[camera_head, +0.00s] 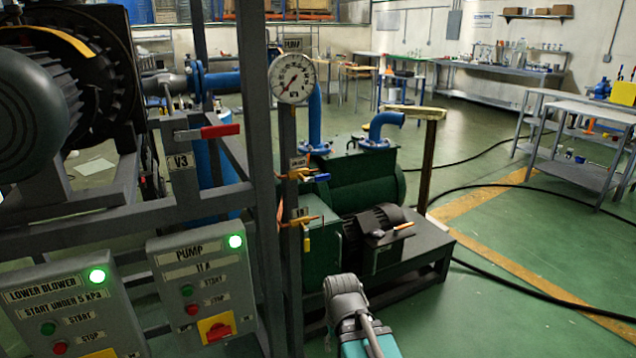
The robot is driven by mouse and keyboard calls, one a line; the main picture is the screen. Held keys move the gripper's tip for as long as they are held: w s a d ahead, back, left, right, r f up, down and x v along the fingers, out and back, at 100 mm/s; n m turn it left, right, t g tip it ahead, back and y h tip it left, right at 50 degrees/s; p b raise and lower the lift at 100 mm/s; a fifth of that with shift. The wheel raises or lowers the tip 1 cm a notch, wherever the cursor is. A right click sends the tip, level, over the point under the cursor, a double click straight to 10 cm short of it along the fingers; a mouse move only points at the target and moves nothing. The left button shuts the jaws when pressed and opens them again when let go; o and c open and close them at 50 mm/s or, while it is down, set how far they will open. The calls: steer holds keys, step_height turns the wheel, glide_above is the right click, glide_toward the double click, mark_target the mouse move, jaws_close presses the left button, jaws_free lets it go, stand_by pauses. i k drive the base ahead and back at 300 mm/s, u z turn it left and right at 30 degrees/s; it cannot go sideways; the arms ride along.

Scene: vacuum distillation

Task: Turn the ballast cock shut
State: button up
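Two small brass cocks sit on the post in front of the green pump (365,180). The upper cock (297,174) has a blue lever (322,178) pointing right, with a small tag above it. The tags are too small to read, so I cannot tell which is the ballast cock. Part of my arm, grey and teal, shows at the bottom centre, below and right of both cocks. My gripper's fingers are not visible.
A pressure gauge (293,78) tops the post. A red-handled valve (206,132) marked V3 and two control boxes with lit green lamps (200,285) stand left. A wooden-topped post (428,150) stands right of the pump. Black cables cross the open green floor.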

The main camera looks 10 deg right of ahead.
mark_target(318, 178)
steer(key=z, duration=0.35)
steer(key=k, duration=0.85)
steer(key=u, duration=0.25)
steer(key=i, duration=0.5)
steer(key=z, duration=0.05)
